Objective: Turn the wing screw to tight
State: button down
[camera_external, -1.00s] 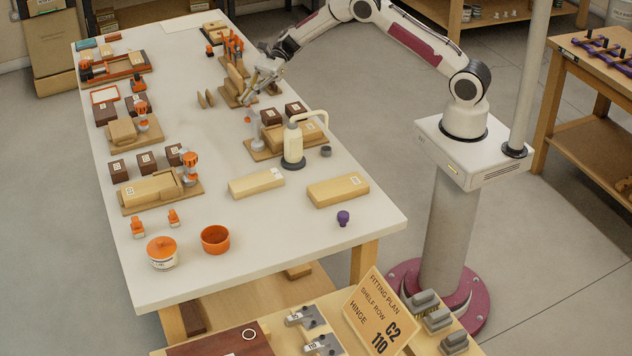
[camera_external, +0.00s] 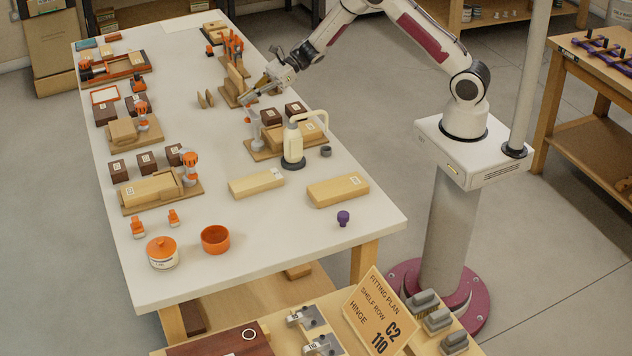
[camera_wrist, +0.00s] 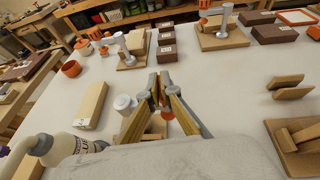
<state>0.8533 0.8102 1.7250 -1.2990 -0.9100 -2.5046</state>
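My gripper (camera_external: 245,106) is above the far-left end of the wooden fixture (camera_external: 264,150) near the table's middle. This fixture carries a grey clamp post (camera_external: 257,133). A small orange piece (camera_wrist: 168,114), perhaps the wing screw, shows between my fingers in the wrist view; I cannot tell whether they touch it. In the wrist view the two fingers (camera_wrist: 159,80) come close together at their tips, with at most a narrow gap. The post's round grey top (camera_wrist: 124,102) is just left of the fingers. The screw's wings are not clear.
A pump bottle (camera_external: 293,145) stands at the fixture's near side. Pale wooden blocks (camera_external: 337,190) lie nearer the front. Upright wooden pieces (camera_external: 237,80) stand just beyond my gripper. Other fixtures with orange-topped clamps (camera_external: 190,162) line the left side.

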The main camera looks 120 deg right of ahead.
jog(key=shift+m+h, duration=1)
jog(key=shift+h, duration=0.2)
jog(key=shift+r+m+g+h, duration=0.15)
jog(key=shift+m+g+h, duration=0.15)
jog(key=shift+m+h, duration=1.5)
jog(key=c, duration=2.3)
grip_release()
jog(key=shift+s+a, duration=0.1)
jog(key=shift+s, duration=0.3)
jog(key=v, duration=1.1)
jog(key=shift+r, duration=0.15)
jog(key=shift+a, duration=0.15)
